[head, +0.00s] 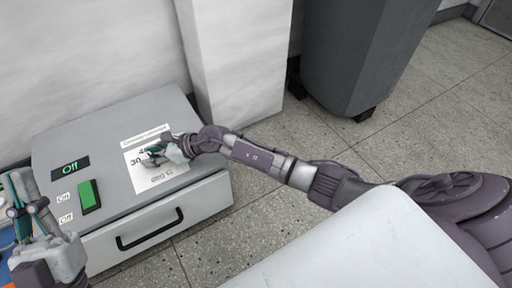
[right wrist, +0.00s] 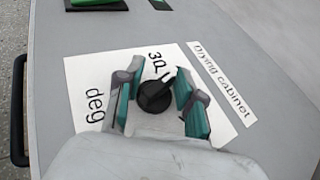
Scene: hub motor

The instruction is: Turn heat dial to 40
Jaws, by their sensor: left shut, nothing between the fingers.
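The heat dial is a round black knob (right wrist: 155,97) on a white label (right wrist: 82,68) marked "30" and "deg" in the right wrist view. My right gripper (right wrist: 158,104) reaches down over it, with one finger on each side of the knob. Narrow gaps seem to show between knob and fingers, so it looks open. A small mark at the knob's edge lies near the "30". In the head view my right gripper (head: 165,154) covers most of the dial and part of the "40". My left gripper (head: 28,212) is shut and empty at the lower left.
The grey drying cabinet (head: 95,130) carries a display (head: 70,168) reading "Off" and a green switch (head: 90,195) with On and Off labels. A black handle (head: 150,230) is on its front. A white pillar (head: 235,65) and dark bin (head: 360,50) stand behind.

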